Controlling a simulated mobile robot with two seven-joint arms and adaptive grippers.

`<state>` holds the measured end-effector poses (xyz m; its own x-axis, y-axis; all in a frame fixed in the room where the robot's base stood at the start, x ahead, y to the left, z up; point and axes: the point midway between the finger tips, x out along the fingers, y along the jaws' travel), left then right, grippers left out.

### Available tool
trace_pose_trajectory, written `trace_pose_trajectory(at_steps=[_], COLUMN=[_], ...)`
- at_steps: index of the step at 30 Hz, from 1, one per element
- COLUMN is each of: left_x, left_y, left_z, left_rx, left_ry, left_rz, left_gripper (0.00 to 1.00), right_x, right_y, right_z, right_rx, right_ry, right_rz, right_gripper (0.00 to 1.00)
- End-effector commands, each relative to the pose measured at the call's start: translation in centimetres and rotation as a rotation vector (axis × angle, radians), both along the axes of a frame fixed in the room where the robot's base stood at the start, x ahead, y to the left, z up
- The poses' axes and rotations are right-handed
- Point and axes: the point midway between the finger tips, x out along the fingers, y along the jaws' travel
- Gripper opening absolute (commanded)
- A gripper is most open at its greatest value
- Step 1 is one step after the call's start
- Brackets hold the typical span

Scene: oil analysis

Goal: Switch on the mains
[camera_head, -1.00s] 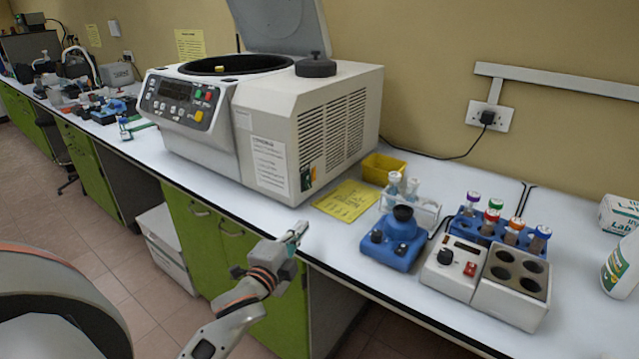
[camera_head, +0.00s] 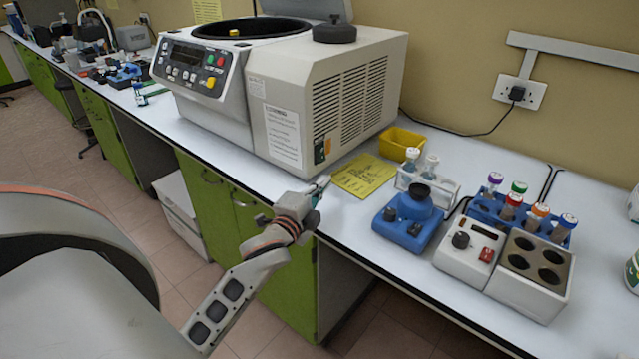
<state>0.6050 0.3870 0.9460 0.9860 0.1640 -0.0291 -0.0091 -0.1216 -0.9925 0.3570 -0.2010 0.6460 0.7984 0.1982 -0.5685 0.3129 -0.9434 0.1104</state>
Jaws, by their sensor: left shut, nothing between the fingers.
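The large beige centrifuge (camera_head: 330,95) stands on the white bench with its lid raised. Low on its vented right-hand side, near the front corner, is a small dark switch panel with an orange part (camera_head: 322,149); its on or off position is too small to tell. My left gripper (camera_head: 322,184) is shut and empty, just below that panel in the picture, near the bench's front edge and apart from the panel. A white wall socket (camera_head: 519,92) holds a black plug. My right gripper is not in view.
A yellow sheet (camera_head: 363,175) lies beside the centrifuge. To the right are a yellow tray (camera_head: 401,143), a blue mixer (camera_head: 408,218), a tube rack (camera_head: 520,215) and a white heating block (camera_head: 505,265). Green cabinets (camera_head: 225,225) are under the bench.

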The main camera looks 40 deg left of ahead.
Motion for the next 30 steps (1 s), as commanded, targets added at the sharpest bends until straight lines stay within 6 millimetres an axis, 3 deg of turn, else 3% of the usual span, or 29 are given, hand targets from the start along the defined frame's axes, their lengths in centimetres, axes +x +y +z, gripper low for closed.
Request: trace_pose_trajectory(at_steps=[11, 18, 30], left_x=[7.3, 7.4, 7.5], left_y=[1.2, 4.4, 5.2], left_z=[-0.2, -0.6, -0.7], left_rx=[0.000, 0.002, 0.000], left_ry=[-0.001, 0.000, 0.000], left_rz=[0.001, 0.001, 0.000], left_gripper=[0.00, 0.00, 0.00], right_x=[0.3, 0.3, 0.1], right_y=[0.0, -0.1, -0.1], right_z=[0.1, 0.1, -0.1], right_rx=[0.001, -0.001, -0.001], right_ry=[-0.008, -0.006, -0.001], right_rz=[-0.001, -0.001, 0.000], right_gripper=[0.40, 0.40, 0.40])
